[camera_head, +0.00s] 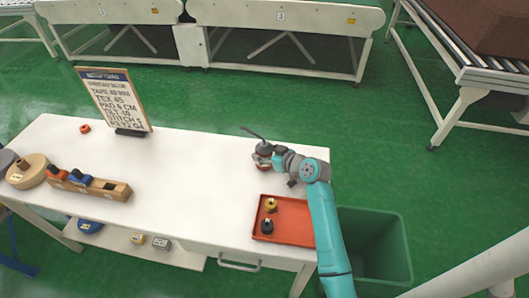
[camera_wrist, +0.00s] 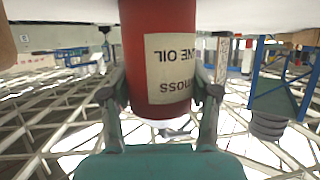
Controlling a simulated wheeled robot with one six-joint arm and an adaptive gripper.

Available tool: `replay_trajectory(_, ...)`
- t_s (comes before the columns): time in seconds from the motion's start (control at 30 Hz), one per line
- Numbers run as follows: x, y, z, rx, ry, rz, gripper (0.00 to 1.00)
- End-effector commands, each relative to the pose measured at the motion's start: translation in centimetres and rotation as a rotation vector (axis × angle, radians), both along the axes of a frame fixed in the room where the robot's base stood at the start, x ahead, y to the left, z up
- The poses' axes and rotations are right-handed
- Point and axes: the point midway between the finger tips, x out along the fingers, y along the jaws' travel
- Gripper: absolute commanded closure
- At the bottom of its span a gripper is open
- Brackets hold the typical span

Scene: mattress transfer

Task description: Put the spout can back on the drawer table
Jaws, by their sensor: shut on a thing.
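The spout can (camera_head: 264,147), red with a grey top and a thin dark spout pointing up and left, is at the back right of the white drawer table (camera_head: 185,165). My gripper (camera_head: 268,158) is shut around its body from the right. In the wrist view the red can (camera_wrist: 140,60) appears upside down, with a cream oil label, between the two fingers of my gripper (camera_wrist: 160,95). The can looks upright, and its base is at or very near the white tabletop; I cannot tell whether it touches.
An orange tray (camera_head: 292,232) with two small spools lies at the table's front right. A sign board (camera_head: 115,100), a wooden block holder (camera_head: 118,192) and a small red ring (camera_head: 85,128) are on the left. A green bin (camera_head: 385,240) stands right of the table. The table's middle is clear.

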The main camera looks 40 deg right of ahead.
Motion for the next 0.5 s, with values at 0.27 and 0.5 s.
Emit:
replay_trajectory(0.27,0.04,-0.01,-0.02,-0.001,-0.002,0.0,0.89)
replay_trajectory(0.5,0.02,-0.01,-0.08,-0.001,-0.001,0.0,0.15)
